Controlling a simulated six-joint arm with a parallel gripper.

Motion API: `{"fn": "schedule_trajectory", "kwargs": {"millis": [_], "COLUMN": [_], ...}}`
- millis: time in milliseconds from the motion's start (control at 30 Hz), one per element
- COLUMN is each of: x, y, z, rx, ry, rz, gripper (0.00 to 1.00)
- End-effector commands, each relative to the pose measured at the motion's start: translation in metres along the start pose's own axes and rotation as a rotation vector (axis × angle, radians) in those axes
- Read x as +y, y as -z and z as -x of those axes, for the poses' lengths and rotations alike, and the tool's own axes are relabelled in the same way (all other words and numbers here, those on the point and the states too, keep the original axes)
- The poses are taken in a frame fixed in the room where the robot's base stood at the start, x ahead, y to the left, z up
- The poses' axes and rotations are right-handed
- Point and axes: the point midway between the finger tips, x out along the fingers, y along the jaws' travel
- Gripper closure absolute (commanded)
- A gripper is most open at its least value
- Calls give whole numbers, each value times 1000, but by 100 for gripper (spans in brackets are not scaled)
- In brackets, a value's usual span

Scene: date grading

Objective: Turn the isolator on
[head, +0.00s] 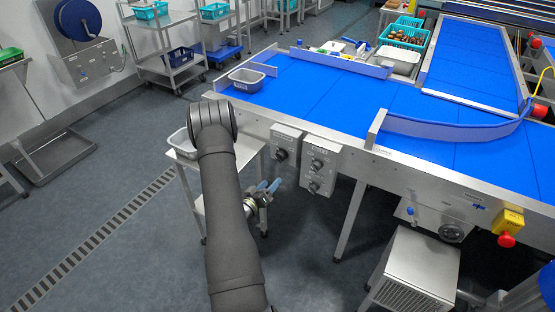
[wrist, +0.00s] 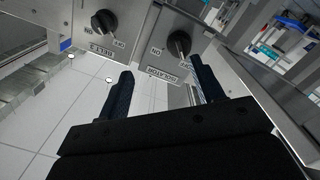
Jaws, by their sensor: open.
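The isolator is a grey box (head: 286,143) with one black rotary knob (head: 281,154), on the front side of the blue-belt table. In the wrist view, upside down, its knob (wrist: 179,43) sits between ON and OFF labels on the plate marked ISOLATOR. The knob's long grip appears to point toward OFF. My gripper (head: 268,186) is below and a little left of the box, apart from it. In the wrist view its two dark fingers (wrist: 162,68) are spread and empty, and the right finger comes close to the knob in the picture.
A second box (head: 319,166) with two knobs hangs just right of the isolator; one similar knob (wrist: 104,22) shows in the wrist view. A small steel trolley (head: 190,180) stands behind my arm. A grey tub (head: 246,79) sits on the blue belt (head: 310,95).

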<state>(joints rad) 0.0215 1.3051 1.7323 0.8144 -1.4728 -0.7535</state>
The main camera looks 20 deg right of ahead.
Motion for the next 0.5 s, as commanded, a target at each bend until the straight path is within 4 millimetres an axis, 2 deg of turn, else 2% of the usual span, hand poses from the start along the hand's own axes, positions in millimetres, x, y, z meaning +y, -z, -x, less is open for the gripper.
{"fn": "schedule_trajectory", "kwargs": {"millis": [33,100,267,367,500], "x": [-10,-19,-29,-30,-30], "y": [9,17,26,27,27], "z": [12,24,38,36,19], "rx": [17,32,50,52,50], "ry": [9,13,12,11,9], "rz": [74,166,285,305,305], "gripper": [39,39,39,39,39]}}
